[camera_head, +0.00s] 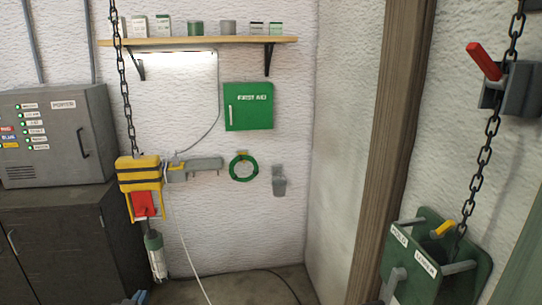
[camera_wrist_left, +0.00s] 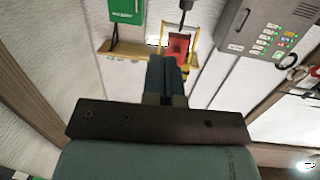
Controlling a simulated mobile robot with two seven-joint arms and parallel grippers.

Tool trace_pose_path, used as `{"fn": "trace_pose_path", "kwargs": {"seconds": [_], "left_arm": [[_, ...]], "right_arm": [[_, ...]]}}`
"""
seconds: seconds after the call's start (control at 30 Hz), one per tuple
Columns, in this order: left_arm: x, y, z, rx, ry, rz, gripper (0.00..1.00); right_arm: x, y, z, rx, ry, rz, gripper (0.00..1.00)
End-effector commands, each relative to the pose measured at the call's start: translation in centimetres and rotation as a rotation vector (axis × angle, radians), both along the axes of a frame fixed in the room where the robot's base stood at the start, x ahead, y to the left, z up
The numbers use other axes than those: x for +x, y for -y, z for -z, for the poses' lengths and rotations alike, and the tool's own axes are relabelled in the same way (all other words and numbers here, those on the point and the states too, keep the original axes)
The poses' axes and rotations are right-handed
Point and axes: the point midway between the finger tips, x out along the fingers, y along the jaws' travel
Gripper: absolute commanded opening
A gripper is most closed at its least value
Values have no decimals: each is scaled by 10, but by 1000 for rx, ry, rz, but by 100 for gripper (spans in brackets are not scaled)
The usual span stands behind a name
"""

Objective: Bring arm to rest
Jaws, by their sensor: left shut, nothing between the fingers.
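My left gripper (camera_head: 137,298) shows only as blue fingertips at the bottom left edge of the head view. In the left wrist view my left gripper (camera_wrist_left: 165,70) has its blue fingers together, with nothing between them. The rest of the left arm is out of the head view. My right gripper is in neither view.
A yellow block (camera_head: 139,172) with a red plate (camera_head: 144,205) hangs on a chain near a grey cabinet (camera_head: 55,135). A wooden post (camera_head: 385,150) and a green box (camera_head: 440,255) with a chain stand at right. The floor (camera_head: 265,284) between looks mostly clear.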

Motion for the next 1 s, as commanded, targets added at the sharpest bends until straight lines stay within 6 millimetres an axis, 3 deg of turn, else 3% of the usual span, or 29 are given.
{"fn": "trace_pose_path", "kwargs": {"seconds": [0.03,0.2,0.33,0.5,0.63,1.0], "left_arm": [[-24,14,34,9,-64,39,0],[-109,62,122,12,-241,169,0],[-174,92,168,0,-354,251,0],[-230,115,198,-21,-442,315,0],[-246,121,204,-27,-465,332,0],[-247,122,205,-28,-466,333,0]], "right_arm": [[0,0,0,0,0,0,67],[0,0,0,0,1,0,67],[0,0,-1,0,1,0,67],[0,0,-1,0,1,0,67],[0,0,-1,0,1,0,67],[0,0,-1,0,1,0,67]]}}
